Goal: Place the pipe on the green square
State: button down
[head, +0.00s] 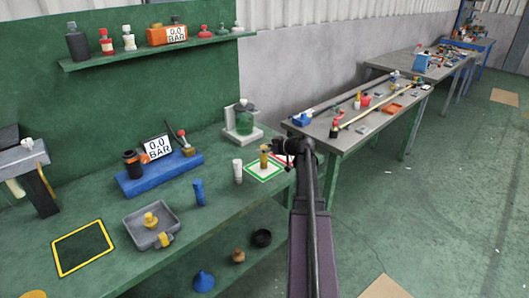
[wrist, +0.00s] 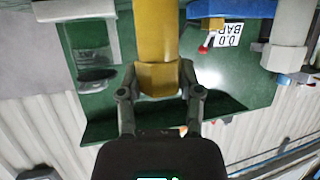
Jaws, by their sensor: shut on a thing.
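A yellow, brass-coloured pipe (head: 264,157) stands upright over the white square with a green outline (head: 250,170) on the green workbench. My gripper (head: 277,149) reaches in from the right and is shut on the pipe's upper part. In the wrist view, the pipe (wrist: 157,35) sits between the fingers of my gripper (wrist: 160,82), and the picture is upside down. The pipe's lower end appears within the green outline. I cannot tell whether it touches the surface. The square is partly hidden by the pipe and gripper.
A white cylinder (head: 238,171) stands close to the square's left edge, with a blue cylinder (head: 198,192) farther left. A dispenser with a green container (head: 243,120) stands behind. A grey tray (head: 131,224) and a yellow-outlined dark square (head: 62,269) lie at the left.

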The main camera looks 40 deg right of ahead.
jog(key=shift+f, duration=0.2)
jog(key=shift+c, duration=1.3)
grip_release()
jog(key=shift+r, duration=0.15)
jog(key=shift+r, duration=0.15)
jog(key=p+v, duration=0.4)
jog(key=v, duration=0.8)
jog(key=shift+p, duration=0.3)
